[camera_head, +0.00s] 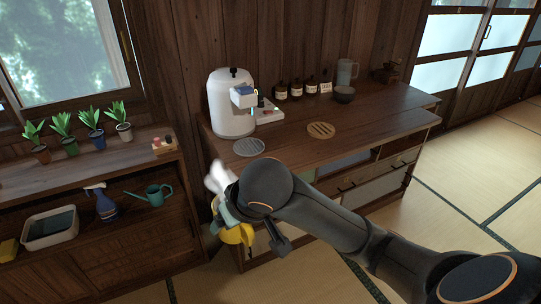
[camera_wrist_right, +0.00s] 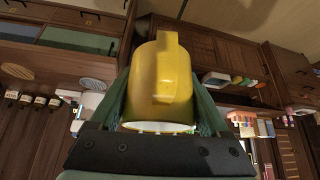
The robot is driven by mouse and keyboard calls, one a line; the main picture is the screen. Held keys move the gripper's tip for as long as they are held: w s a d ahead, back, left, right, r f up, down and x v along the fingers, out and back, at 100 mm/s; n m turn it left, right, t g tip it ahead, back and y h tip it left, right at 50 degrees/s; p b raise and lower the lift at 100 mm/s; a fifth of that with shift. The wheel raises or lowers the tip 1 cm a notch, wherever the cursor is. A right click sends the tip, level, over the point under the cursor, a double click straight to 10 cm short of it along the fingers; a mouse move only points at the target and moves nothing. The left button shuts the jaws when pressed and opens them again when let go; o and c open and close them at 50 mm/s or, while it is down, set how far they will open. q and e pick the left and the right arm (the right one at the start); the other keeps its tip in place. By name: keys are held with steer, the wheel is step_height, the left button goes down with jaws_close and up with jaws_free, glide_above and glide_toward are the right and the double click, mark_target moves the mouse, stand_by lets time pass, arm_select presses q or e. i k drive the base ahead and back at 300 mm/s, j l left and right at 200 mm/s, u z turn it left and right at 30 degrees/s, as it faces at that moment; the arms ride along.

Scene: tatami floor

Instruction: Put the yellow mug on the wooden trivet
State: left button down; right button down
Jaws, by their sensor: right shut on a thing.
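The yellow mug (camera_head: 238,235) is in the jaws of my right gripper (camera_head: 228,218), low in front of the counter's left end and partly hidden by my arm. In the right wrist view the mug (camera_wrist_right: 165,88) sits between the two green fingers, its handle facing the camera and its pale rim towards the palm. The wooden trivet (camera_head: 321,130) is a round slatted disc lying bare on the counter, to the right of and beyond the gripper. It also shows at the left of the wrist view (camera_wrist_right: 18,71). My left gripper is out of view.
A grey round mat (camera_head: 248,147) lies near the counter's front edge, left of the trivet. A white coffee machine (camera_head: 230,104) stands behind it. Several dark jars (camera_head: 296,90), a bowl (camera_head: 344,94) and a jug (camera_head: 347,72) line the back. The counter right of the trivet is clear.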

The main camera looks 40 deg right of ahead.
mark_target(319, 130)
steer(key=i+z, duration=0.1)
steer(key=z, duration=0.5)
steer(key=i+j+z, duration=0.55)
steer(key=j, duration=0.15)
steer(key=i+j+z, duration=0.1)
steer(key=j, duration=0.15)
steer(key=i+j, duration=0.15)
steer(key=j, duration=0.2)
steer(key=i+j, duration=0.35)
steer(key=j, duration=0.3)
steer(key=i+j+z, duration=0.1)
steer(key=i+j, duration=0.1)
steer(key=j, duration=0.1)
